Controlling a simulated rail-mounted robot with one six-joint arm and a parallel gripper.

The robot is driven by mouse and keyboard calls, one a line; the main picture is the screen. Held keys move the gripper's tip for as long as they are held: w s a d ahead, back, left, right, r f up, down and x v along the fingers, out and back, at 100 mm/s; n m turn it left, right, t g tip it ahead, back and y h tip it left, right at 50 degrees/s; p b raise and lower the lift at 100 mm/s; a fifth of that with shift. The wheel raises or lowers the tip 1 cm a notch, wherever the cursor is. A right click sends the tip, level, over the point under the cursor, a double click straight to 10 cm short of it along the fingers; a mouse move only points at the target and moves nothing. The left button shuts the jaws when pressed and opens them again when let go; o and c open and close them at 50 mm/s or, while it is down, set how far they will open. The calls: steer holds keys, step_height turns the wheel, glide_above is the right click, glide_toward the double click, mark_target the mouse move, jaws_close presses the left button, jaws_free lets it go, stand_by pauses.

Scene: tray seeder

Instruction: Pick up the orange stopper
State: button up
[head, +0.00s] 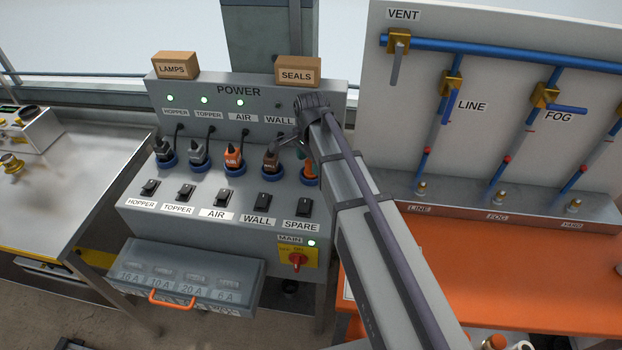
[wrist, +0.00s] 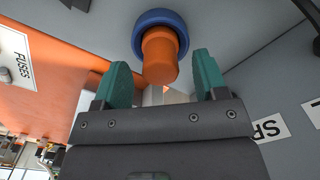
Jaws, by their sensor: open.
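The orange stopper (wrist: 159,58) sits in a blue ring socket (wrist: 152,18) on the grey power panel. In the wrist view it lies between the two teal fingertips of my gripper (wrist: 159,78), which are apart on either side of it. The fingers do not visibly touch it. In the head view the orange stopper (head: 308,168) shows at the right end of the socket row, above the SPARE switch, partly hidden by my arm. My gripper (head: 301,150) is mostly hidden there behind my arm.
Plugs in blue sockets stand to the left, the brown one (head: 270,160) closest. Switches (head: 264,201) line the panel below. SEALS (head: 298,71) and LAMPS (head: 176,65) boxes sit on top. An open fuse drawer (head: 190,275) juts out below. An orange bench (head: 510,275) is at right.

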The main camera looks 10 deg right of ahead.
step_height(320, 180, down, 2)
steer(key=shift+f+b, duration=0.25)
steer(key=shift+b, duration=0.15)
steer(key=shift+r, duration=0.25)
steer(key=shift+c, duration=0.2)
steer(key=c, duration=1)
